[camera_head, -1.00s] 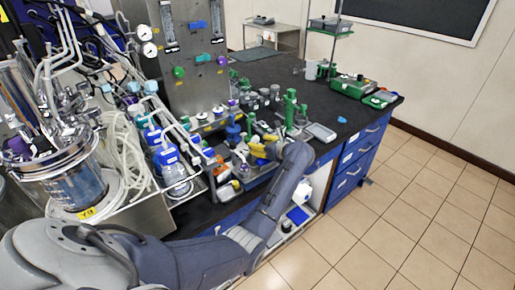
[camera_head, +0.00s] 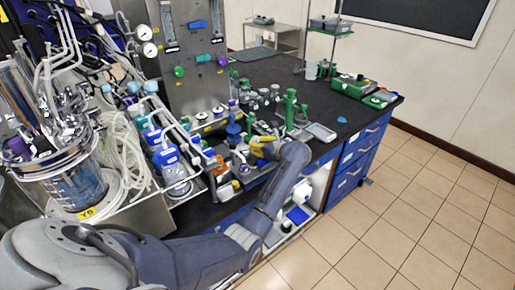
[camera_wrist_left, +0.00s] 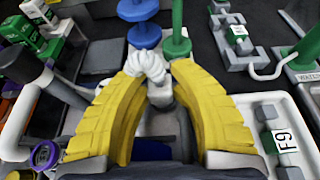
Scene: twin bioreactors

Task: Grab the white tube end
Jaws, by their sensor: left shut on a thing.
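My left gripper (camera_wrist_left: 160,72) has yellow ribbed fingers closed around a white tube end (camera_wrist_left: 149,66) in the left wrist view. The white piece has a knobbly top and sits between the fingertips, above a grey tray area. In the head view, the left gripper (camera_head: 262,149) shows as a small yellow shape over the bench's front edge, partly hidden by my own wrist. The tube end is too small to make out there. My right gripper is not in view.
A blue knobbed part (camera_wrist_left: 139,12) and a green post (camera_wrist_left: 177,25) stand just beyond the fingertips. Glass vessels (camera_head: 65,180) and coiled pale tubing (camera_head: 125,150) fill the left. The black bench top (camera_head: 345,97) has free room at right.

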